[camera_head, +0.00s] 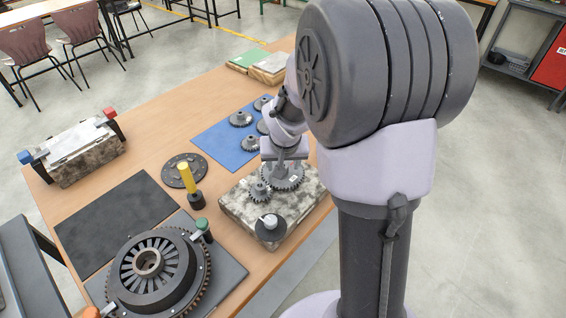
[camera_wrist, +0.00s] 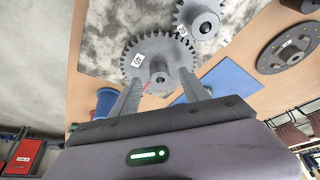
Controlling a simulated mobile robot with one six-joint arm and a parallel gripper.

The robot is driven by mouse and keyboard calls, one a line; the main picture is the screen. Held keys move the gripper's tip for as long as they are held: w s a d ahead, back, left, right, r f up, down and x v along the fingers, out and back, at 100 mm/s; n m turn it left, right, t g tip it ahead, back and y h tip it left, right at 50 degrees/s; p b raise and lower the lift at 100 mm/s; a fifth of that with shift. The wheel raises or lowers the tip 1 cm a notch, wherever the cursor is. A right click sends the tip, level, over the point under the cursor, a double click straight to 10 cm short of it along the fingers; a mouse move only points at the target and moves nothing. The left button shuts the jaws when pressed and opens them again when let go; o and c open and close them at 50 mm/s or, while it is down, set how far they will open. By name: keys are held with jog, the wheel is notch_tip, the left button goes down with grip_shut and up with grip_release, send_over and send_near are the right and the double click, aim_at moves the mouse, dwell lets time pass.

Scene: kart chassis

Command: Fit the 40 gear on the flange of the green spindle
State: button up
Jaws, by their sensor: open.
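The 40 gear (camera_wrist: 135,45) is a large grey toothed gear with a white label and a raised hub. It lies on the mottled stone plate and also shows in the head view (camera_head: 291,183). In the head view my gripper (camera_head: 283,160) is over that gear. I cannot identify the green spindle for sure; a green-capped post (camera_head: 203,226) stands by the large ring gear.
The stone plate (camera_head: 235,206) also bears a dark disc with a light knob (camera_head: 270,228). A blue mat (camera_head: 215,138) with several gears lies behind. A yellow-handled post (camera_head: 187,176), a dark flanged disc (camera_head: 180,165) and the large ring gear (camera_head: 150,262) stand left. A black mat (camera_head: 115,215) is bare.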

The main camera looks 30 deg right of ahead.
jog(key=p+v, duration=0.6)
jog(key=v, duration=1)
jog(key=shift+r, duration=0.35)
jog(key=shift+s+a, duration=0.1)
jog(key=shift+s, duration=0.05)
jog(key=s+a+r+t+y, duration=0.1)
jog(key=s+a+r+y, duration=0.1)
jog(key=s+a, duration=0.5)
jog(key=s+a+r+y, duration=0.1)
jog(key=s+a+r, duration=0.4)
jog(key=s+a, duration=0.3)
jog(key=shift+s+n+t+y, duration=0.3)
jog(key=shift+s+t+y, duration=0.1)
jog(key=shift+s, duration=0.45)
jog(key=shift+d, duration=0.1)
